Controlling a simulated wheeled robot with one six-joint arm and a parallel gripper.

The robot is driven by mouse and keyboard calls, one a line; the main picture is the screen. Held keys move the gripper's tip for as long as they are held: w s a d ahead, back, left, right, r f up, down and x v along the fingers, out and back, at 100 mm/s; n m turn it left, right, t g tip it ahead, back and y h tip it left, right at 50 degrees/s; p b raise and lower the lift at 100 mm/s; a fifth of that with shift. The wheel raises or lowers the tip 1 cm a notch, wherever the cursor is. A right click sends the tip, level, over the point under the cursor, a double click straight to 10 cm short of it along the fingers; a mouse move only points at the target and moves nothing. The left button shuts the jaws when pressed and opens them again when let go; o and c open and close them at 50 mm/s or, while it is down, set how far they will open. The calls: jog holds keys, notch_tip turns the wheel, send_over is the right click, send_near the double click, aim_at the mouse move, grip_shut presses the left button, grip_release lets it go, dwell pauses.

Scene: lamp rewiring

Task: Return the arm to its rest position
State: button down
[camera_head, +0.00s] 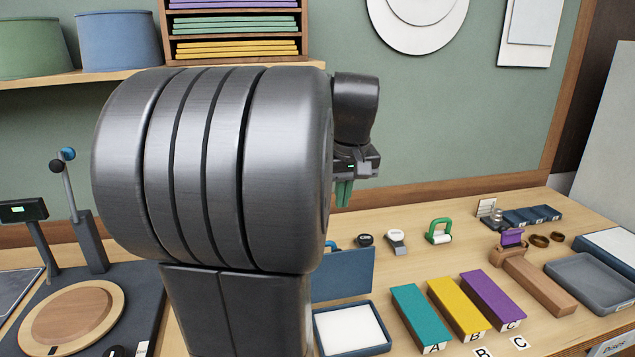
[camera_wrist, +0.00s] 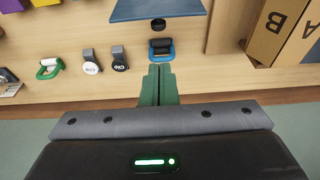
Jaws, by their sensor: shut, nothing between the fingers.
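My gripper (camera_head: 344,192) is raised above the back of the workbench, to the right of my large grey arm joint in the head view. In the wrist view its two green fingers (camera_wrist: 158,84) are together with nothing between them. The fingers are apart from the bench items. My arm covers much of the left and middle of the head view, so part of the bench behind it is hidden.
On the workbench (camera_head: 420,262) are teal (camera_head: 421,315), yellow (camera_head: 458,306) and purple (camera_head: 493,296) blocks, an open blue case (camera_head: 342,277), a green-handled item (camera_head: 438,231) and a grey tray (camera_head: 590,281). A round wooden disc (camera_head: 70,317) lies at left. Shelves hold bins behind.

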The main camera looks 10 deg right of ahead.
jog(key=shift+f, duration=0.1)
jog(key=x, duration=1.4)
jog(key=shift+w+b, duration=0.3)
jog(key=shift+w, duration=0.1)
jog(key=shift+s, duration=0.1)
